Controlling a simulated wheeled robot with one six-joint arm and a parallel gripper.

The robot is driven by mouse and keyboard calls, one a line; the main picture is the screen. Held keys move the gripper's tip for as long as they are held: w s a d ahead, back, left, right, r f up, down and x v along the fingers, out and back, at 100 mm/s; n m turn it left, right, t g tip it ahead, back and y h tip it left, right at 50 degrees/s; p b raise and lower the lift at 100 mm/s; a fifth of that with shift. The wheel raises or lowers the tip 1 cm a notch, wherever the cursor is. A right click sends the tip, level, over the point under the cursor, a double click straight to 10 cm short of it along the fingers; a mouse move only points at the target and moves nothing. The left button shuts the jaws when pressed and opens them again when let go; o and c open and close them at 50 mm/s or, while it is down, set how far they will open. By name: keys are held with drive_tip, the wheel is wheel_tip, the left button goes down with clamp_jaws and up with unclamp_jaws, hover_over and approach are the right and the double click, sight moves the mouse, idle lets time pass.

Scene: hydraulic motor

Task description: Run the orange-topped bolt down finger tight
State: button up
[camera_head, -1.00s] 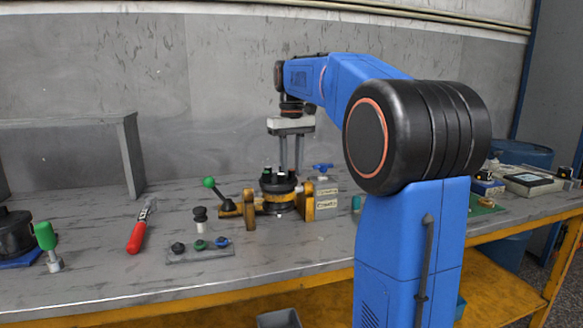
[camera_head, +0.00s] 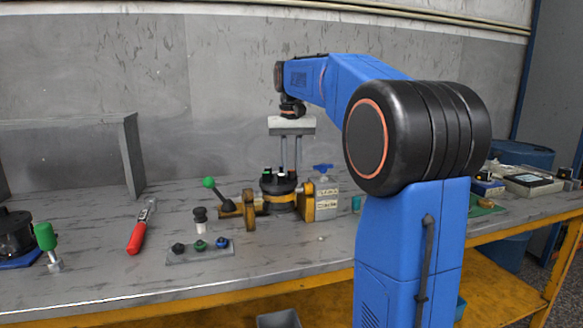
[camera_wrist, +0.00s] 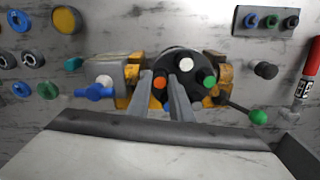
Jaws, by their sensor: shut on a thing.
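The hydraulic motor (camera_head: 279,187) is a black round body held in an orange vise (camera_head: 307,199) on the bench. In the wrist view its black top (camera_wrist: 181,94) carries an orange-topped bolt (camera_wrist: 160,82), white tops (camera_wrist: 187,64) and a green top (camera_wrist: 209,81). My gripper (camera_head: 291,172) points down over the motor. In the wrist view the fingertips (camera_wrist: 160,78) stand on either side of the orange top and are shut on it. The bolt's shank and thread are hidden, so its depth cannot be seen.
A green-knobbed lever (camera_head: 209,183) stands left of the vise, and a blue handle (camera_head: 323,167) right. The bench front between is mostly clear.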

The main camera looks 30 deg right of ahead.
drive_tip(key=m, duration=0.4)
idle(0.5)
drive_tip(key=shift+m, duration=1.8)
drive_tip(key=o, duration=0.6)
